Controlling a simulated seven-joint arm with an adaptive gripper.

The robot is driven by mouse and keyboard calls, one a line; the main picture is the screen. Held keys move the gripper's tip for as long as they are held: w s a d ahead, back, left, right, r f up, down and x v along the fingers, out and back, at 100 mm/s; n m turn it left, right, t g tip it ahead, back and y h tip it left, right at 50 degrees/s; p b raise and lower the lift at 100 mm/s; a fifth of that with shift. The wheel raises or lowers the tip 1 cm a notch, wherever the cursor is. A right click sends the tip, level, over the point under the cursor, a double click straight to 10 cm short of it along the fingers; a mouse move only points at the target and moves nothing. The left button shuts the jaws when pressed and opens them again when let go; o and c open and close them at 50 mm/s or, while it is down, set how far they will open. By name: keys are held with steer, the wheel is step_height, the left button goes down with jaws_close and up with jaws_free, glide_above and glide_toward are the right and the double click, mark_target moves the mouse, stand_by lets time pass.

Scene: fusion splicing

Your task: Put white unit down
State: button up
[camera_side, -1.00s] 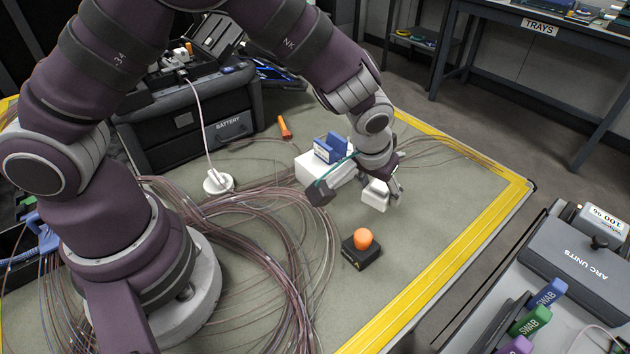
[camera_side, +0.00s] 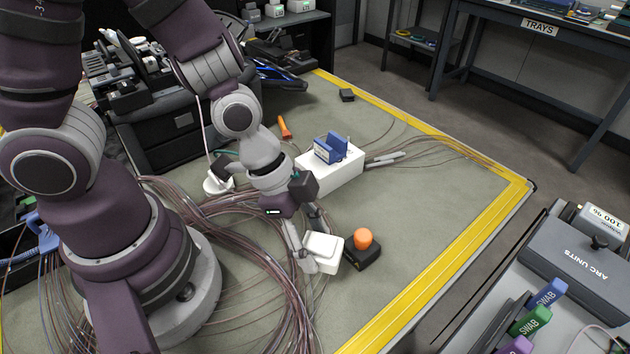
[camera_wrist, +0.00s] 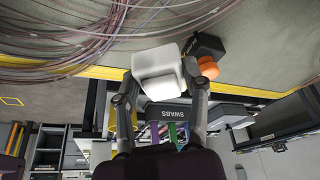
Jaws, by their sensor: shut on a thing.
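The white unit (camera_side: 324,251) is a small rounded white box. My gripper (camera_side: 308,250) is shut on it, in front of my arm and just left of the black block with the orange knob. In the wrist view the white unit (camera_wrist: 158,72) sits tilted between the two fingers of my gripper (camera_wrist: 160,88). It appears to be held above the mat, but its exact height cannot be told.
The black block with an orange knob (camera_side: 363,240) is close to the right of the unit. A white box with a blue holder (camera_side: 333,175) stands behind. Cable loops (camera_side: 260,290) lie to the left. The grey mat (camera_side: 430,230) is clear to the right, up to its yellow border.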

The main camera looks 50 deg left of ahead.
mark_target(304, 319)
steer(key=s+d+r+m+g, duration=0.3)
steer(key=s+m+g, duration=0.1)
steer(key=m, duration=0.7)
steer(key=shift+m+h, duration=0.3)
step_height(304, 319, down, 8)
steer(key=shift+s+a+f, duration=0.1)
steer(key=shift+f, duration=0.05)
steer(key=o, duration=1.1)
steer(key=shift+f, duration=0.1)
steer(key=shift+o, duration=0.2)
